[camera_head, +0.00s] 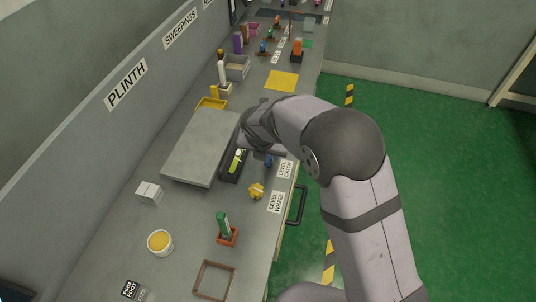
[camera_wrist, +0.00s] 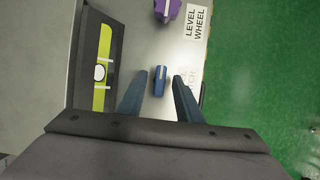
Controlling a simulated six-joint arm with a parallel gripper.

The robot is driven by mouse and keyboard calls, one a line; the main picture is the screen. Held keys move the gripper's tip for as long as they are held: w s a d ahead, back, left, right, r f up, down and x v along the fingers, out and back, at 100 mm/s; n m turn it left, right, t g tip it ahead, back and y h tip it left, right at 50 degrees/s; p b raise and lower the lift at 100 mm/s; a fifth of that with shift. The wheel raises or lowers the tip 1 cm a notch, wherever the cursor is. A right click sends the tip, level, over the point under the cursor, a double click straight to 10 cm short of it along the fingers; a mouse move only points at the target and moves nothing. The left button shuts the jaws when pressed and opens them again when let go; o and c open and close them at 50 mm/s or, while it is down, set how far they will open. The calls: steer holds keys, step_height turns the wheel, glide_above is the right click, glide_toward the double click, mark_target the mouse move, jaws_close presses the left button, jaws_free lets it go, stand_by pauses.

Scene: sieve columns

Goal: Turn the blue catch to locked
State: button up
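The blue catch (camera_head: 268,161) is a small upright piece on the grey bench beside the LEVEL CATCH label (camera_head: 285,169). In the wrist view the blue catch (camera_wrist: 160,80) shows between my two fingers, toward their tips. My gripper (camera_wrist: 159,76) is open, with a gap on each side of the catch. I see no contact, and its height over the catch is hard to tell. In the head view my arm hides the fingers.
A black level with a yellow-green face (camera_head: 236,161) lies left of the catch, by a grey plate (camera_head: 202,147). A black handle (camera_head: 297,206) is at the bench edge.

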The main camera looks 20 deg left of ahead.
jaws_close()
steer(key=shift+m+p, duration=0.3)
steer(key=shift+m, duration=0.1)
steer(key=m+h+p, duration=0.1)
steer(key=m+p, duration=0.1)
steer(key=m, duration=0.1)
steer(key=shift+a+r+m+h+p, duration=0.2)
steer(key=shift+m+h+p, duration=0.1)
steer(key=shift+h+p, duration=0.1)
steer(key=m+h+p, duration=0.1)
steer(key=m+p, duration=0.1)
steer(key=m, duration=0.1)
steer(key=shift+w+f+m+g, duration=0.1)
steer(key=shift+w+m+g, duration=0.05)
steer(key=shift+m+g, duration=0.2)
steer(key=m+g, duration=0.1)
steer(key=m, duration=0.1)
steer(key=m+g+h, duration=0.1)
steer(key=m, duration=0.2)
steer(key=shift+w+a+f+p, duration=0.15)
steer(key=shift+a+p, duration=0.05)
steer(key=shift+p, duration=0.1)
steer(key=m+g+b, duration=0.1)
steer(key=m, duration=0.3)
steer(key=shift+w+h, duration=0.1)
steer(key=shift+h, duration=0.3)
steer(key=shift+m+g+b, duration=0.35)
steer(key=shift+m+b, duration=0.2)
